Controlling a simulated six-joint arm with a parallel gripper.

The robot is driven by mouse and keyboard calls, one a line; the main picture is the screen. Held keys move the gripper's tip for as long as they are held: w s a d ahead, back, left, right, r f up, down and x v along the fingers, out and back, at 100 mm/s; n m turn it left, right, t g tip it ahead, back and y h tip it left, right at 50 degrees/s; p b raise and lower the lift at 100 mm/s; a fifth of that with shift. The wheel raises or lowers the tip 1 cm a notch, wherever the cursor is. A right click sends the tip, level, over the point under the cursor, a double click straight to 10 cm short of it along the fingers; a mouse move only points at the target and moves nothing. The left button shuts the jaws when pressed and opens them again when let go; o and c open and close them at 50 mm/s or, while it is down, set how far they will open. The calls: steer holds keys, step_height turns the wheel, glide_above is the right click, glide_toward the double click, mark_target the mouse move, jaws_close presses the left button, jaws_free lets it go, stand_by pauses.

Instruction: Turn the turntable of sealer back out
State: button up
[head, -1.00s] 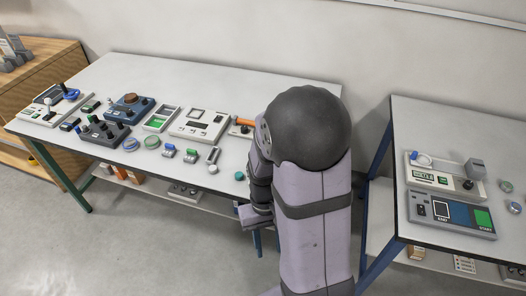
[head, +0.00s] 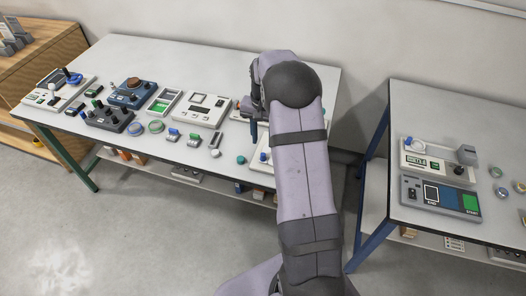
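I cannot tell for sure which device is the sealer. A blue device with a round brown disc (head: 134,84) on top stands on the left part of the long table. A pale device at the right end of this table is mostly hidden behind my arm; a corner with a blue knob (head: 263,157) shows beside the arm. My gripper (head: 253,132) points down over the table's right part, near this device. Its fingers are small and partly covered by my arm, so its opening and any contact are unclear.
The long white table (head: 190,60) also holds a grey box with black knobs (head: 108,117), a pale panel device (head: 201,108) and several small round and lever parts along the front. The floor between is clear.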

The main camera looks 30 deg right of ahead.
mark_target(263, 154)
steer(key=shift+f+p, duration=1.25)
steer(key=shift+f, duration=2.4)
steer(key=shift+c, duration=0.7)
jaws_close()
